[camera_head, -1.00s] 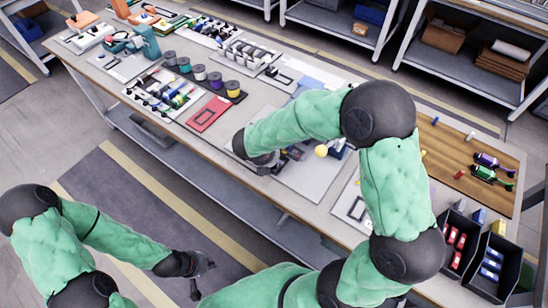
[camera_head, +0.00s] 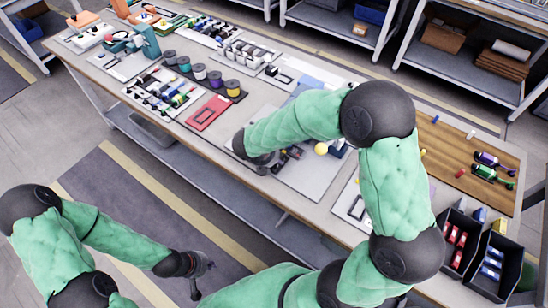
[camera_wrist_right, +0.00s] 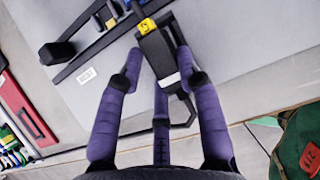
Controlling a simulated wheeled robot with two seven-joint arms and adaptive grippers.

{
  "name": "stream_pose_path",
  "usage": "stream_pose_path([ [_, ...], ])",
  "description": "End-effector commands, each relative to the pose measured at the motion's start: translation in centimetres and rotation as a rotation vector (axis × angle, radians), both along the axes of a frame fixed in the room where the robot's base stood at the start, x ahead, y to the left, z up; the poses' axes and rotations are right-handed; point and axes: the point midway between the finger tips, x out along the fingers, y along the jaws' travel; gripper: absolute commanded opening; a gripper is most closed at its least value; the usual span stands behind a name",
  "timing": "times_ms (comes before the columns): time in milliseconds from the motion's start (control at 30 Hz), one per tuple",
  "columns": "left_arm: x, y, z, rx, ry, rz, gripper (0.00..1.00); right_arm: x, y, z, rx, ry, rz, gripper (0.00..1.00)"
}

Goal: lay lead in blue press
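The blue press (camera_head: 338,149) is partly visible on the grey mat at mid-table, with a yellow ball (camera_head: 321,149) beside it. My right arm covers much of that area. In the right wrist view, the purple fingers of my right gripper (camera_wrist_right: 160,62) straddle a dark block (camera_wrist_right: 158,48) with a yellow label; whether they grip it is unclear. I cannot identify the lead with certainty.
A red tray (camera_head: 208,113), a row of spools (camera_head: 214,80) and a teal device (camera_head: 147,42) stand to the left. A wooden board (camera_head: 470,155) and black bins (camera_head: 493,268) are at the right. The floor lies beyond the table's front edge.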

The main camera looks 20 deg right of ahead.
Motion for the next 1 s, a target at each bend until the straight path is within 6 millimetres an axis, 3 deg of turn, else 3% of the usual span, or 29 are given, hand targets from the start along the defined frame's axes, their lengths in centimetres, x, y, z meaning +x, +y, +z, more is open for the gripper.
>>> stream_pose_path([
  [67, 0.0, 0.0, -0.1, 0.0, 0.0, 0.0, 0.0, -0.6, 0.1, -0.9, 0.0, 0.02, 0.001, 0.62],
  [533, 0.0, 0.0, -0.1, 0.0, 0.0, 0.0, 0.0, -0.5, 0.2, -0.1, -0.002, 0.011, 0.0, 0.62],
  [667, 0.0, 0.0, 0.0, 0.0, 0.0, 0.0, 0.0, -0.7, 0.9, 1.3, -0.002, 0.008, 0.001, 0.62],
  [1000, 0.0, 0.0, 0.0, 0.0, 0.0, 0.0, 0.0, -2.4, 3.7, 7.0, 0.0, 0.009, 0.001, 0.62],
])
